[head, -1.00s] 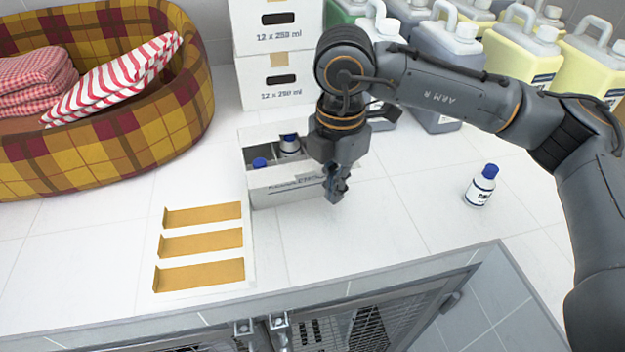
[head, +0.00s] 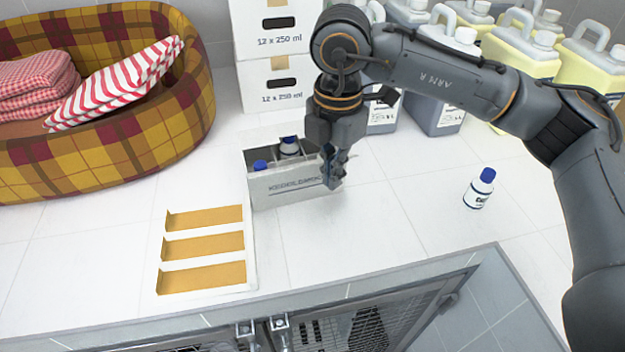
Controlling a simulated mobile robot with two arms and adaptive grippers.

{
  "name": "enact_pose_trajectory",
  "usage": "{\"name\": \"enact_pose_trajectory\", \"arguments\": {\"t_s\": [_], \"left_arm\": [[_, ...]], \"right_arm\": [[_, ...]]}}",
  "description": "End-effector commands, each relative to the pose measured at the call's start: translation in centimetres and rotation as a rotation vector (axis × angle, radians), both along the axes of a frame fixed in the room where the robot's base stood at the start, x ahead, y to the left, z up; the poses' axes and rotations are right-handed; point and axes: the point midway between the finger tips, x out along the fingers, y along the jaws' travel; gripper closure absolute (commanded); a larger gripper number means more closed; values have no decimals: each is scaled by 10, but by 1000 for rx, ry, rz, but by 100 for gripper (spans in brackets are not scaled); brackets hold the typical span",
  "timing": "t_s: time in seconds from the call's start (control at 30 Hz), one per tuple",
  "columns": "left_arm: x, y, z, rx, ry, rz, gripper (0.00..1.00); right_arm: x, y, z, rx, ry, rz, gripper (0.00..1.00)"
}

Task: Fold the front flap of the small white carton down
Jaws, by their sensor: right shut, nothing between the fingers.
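The small white carton (head: 285,190) stands open on the white counter, with dark lettering on its front wall. My right gripper (head: 333,184) is shut and empty, pointing down at the carton's front right corner. It overlaps the corner in view; whether it touches cannot be told. The arm hides the carton's right rear part. My left gripper is not in view.
A white tray with tan slots (head: 252,262) lies at the carton's front left. A blue-capped bottle (head: 480,188) stands to the right. Stacked white cartons (head: 279,82), jugs (head: 522,45) and a plaid basket (head: 110,150) with towels stand behind.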

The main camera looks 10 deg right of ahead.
Motion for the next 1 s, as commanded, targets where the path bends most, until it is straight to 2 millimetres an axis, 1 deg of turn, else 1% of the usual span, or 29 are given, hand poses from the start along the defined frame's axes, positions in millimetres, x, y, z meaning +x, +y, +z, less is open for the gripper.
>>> {"name": "enact_pose_trajectory", "arguments": {"t_s": [0.03,0.43,0.87,1.0], "left_arm": [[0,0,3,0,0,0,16],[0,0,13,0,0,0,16],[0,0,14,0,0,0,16],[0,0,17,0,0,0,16]], "right_arm": [[1,0,4,0,0,0,100],[6,0,23,0,0,1,100],[7,0,26,0,0,0,100],[4,0,34,1,-1,1,100]]}}
